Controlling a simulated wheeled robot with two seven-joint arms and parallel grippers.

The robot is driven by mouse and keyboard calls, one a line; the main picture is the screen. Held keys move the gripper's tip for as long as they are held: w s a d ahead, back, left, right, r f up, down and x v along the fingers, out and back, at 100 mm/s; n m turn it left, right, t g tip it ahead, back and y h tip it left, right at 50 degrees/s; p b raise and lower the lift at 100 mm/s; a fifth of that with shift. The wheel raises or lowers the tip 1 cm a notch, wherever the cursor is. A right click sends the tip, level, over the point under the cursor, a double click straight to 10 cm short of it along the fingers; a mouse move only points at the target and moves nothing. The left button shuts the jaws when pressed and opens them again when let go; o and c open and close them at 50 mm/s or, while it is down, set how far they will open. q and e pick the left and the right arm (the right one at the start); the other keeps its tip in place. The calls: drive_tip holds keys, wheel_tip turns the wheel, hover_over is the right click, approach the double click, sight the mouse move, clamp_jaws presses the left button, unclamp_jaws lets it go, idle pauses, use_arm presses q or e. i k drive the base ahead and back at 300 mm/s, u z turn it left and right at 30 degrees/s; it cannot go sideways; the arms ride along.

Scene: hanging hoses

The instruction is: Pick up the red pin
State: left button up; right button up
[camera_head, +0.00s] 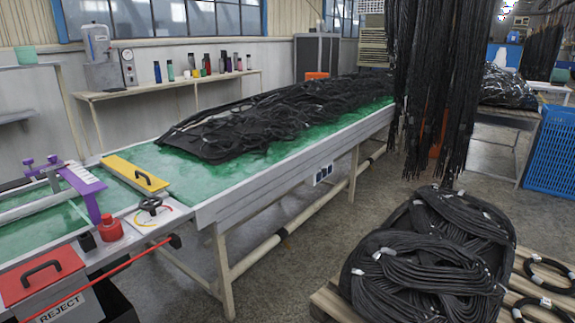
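A short red cylindrical piece with a narrower top (110,228) stands upright at the front left, on the near end of the green-topped table. It is the likeliest match for the red pin, though its shape looks more like a knob or stopper. A long thin red rod (105,281) with a black end runs slantwise along the near edge, in front of it. Neither of my grippers is in view.
A red-lided box marked REJECT (42,278) is at the lower left. Black hoses (270,120) cover the table's far part; coiled hoses (430,255) are at right.

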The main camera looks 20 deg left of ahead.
sight(107, 218)
drive_tip(key=u, duration=1.2)
drive_tip(key=i, duration=1.1)
drive_tip(key=u, duration=1)
